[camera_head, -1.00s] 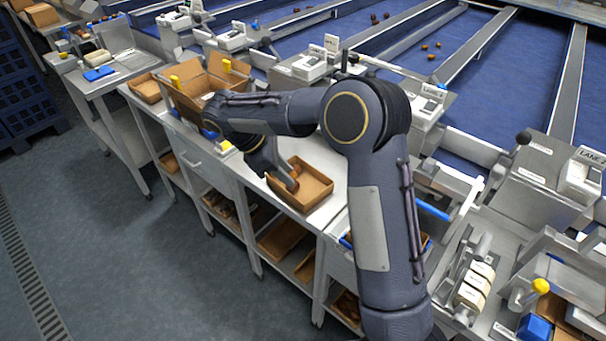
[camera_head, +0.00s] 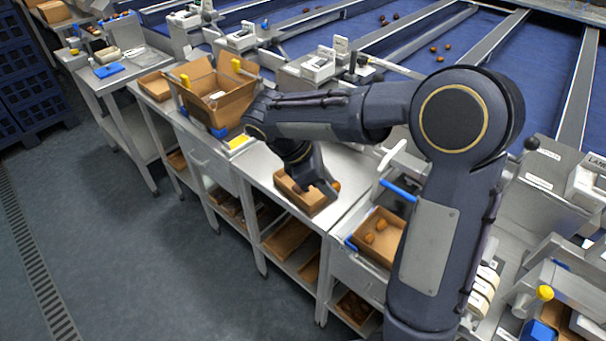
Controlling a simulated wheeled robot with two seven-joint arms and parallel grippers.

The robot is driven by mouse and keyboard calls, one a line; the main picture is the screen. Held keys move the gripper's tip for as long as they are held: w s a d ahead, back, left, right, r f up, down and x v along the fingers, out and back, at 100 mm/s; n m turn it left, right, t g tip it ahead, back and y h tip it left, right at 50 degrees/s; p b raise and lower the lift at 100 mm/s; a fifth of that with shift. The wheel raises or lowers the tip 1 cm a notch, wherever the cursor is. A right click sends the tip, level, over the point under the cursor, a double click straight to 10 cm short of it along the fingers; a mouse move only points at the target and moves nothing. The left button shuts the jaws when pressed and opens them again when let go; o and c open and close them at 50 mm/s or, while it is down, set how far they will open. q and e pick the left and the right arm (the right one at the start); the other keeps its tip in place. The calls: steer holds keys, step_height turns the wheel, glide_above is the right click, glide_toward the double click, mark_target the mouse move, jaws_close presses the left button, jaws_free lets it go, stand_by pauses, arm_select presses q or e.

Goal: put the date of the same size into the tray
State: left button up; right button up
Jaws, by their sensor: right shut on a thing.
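My right gripper (camera_head: 326,189) points down at the right end of a small brown cardboard tray (camera_head: 297,201) on the metal bench. It is shut on a brown date (camera_head: 336,186), which shows only in part beside the fingertips. My arm hides much of the tray's inside. A second brown tray (camera_head: 364,254) further right holds dates, among them one at the front (camera_head: 369,238) and one behind it (camera_head: 382,224). My left gripper is not in view.
An open cardboard box (camera_head: 222,108) stands on the bench to the left, with a flat brown tray (camera_head: 154,86) beyond it. Blue sorting lanes (camera_head: 440,80) with several loose dates lie behind. A blue-handled lever (camera_head: 398,190) stands near the second tray.

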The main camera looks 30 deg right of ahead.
steer(key=s+d+f, duration=0.1)
steer(key=s+d, duration=0.4)
steer(key=b, duration=0.3)
glide_above(392, 242)
steer(key=s+a, duration=0.2)
step_height(392, 242, down, 5)
steer(key=shift+s+d+p, duration=0.1)
steer(key=shift+p, duration=0.25)
steer(key=shift+s+d, duration=0.15)
steer(key=shift+d, duration=0.15)
steer(key=shift+f+b, duration=1)
steer(key=shift+f, duration=0.55)
steer(key=shift+f+b, duration=1.1)
steer(key=shift+f, duration=0.4)
